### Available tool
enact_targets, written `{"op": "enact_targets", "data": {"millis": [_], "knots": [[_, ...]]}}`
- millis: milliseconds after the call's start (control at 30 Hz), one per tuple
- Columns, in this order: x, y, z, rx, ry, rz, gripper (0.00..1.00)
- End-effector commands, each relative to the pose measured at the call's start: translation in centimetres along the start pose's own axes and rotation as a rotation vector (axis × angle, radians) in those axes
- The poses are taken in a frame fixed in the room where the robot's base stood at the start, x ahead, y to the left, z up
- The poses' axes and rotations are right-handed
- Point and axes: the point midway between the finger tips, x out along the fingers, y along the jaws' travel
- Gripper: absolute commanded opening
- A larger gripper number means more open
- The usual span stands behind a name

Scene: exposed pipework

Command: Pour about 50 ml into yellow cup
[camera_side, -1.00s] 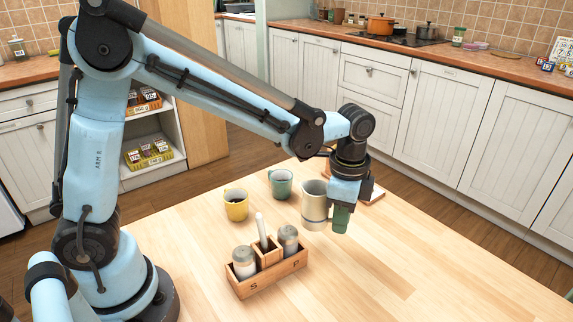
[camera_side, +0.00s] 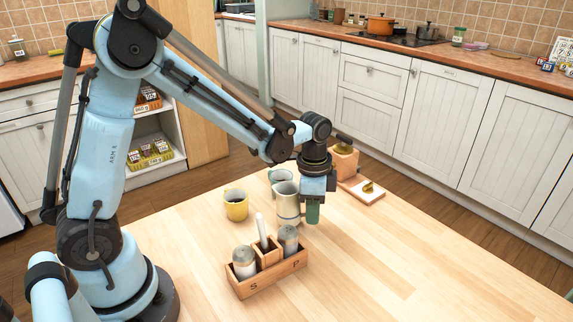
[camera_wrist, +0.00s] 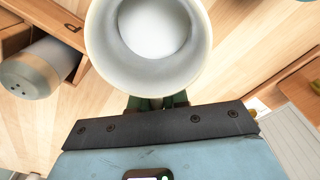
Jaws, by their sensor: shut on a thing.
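The yellow cup (camera_side: 236,210) stands upright on the table in the side view, left of my gripper; its inside looks dark. My gripper (camera_side: 313,212) is shut on a cream pitcher (camera_side: 289,207) with a blue band, held about upright. Whether its base clears the table is hard to tell. In the wrist view the pitcher (camera_wrist: 97,45) is seen from above, its mouth open, with a pale round surface inside that could be liquid or its bottom. My green fingertips (camera_wrist: 157,102) sit at its near side. The yellow cup does not clearly show there.
A green cup (camera_side: 279,176) stands just behind the pitcher, partly hidden by it. A wooden caddy (camera_side: 272,283) with two shakers stands in front. The table's right front is clear.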

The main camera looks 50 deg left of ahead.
Motion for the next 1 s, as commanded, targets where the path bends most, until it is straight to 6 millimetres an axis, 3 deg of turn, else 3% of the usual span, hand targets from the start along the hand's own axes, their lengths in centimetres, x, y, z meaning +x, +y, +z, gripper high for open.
{"op": "enact_targets", "data": {"millis": [1000], "knots": [[-3.8,-0.6,4.8,0.018,0.577,0.066,0.00]]}}
